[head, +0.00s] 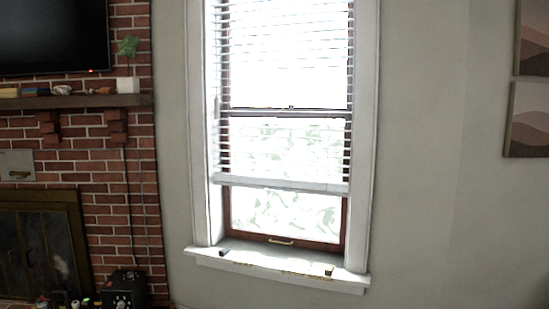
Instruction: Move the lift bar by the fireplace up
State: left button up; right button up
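White horizontal blinds (285,150) hang in the window to the right of the brick fireplace (105,190). Their white bottom bar (280,184) runs nearly level across the window, well above the sill, with bare glass below it. I take this to be the lift bar. A small light handle (281,241) is on the bottom of the brown window sash. Neither of my grippers is in view.
The white window sill (275,267) sticks out from the wall and has small dark pieces near both ends. A wooden mantel (75,101) with small items and a black box (124,288) are at left. Pictures (527,118) hang at right.

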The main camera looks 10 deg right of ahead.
aim_at(304, 191)
jog(key=i+l+u, duration=0.15)
jog(key=u, duration=0.25)
jog(key=i+l+u, duration=0.2)
jog(key=u, duration=0.25)
jog(key=i+l+u, duration=0.1)
jog(key=l+u, duration=0.3)
jog(key=i+l+u, duration=0.1)
jog(key=l, duration=0.5)
jog(key=i+l, duration=0.2)
jog(key=l, duration=0.4)
jog(key=i+l+u, duration=0.15)
jog(key=l, duration=0.45)
jog(key=l+u, duration=0.1)
jog(key=l, duration=0.5)
jog(key=i+l, duration=0.15)
jog(key=l, duration=0.5)
jog(key=u, duration=0.05)
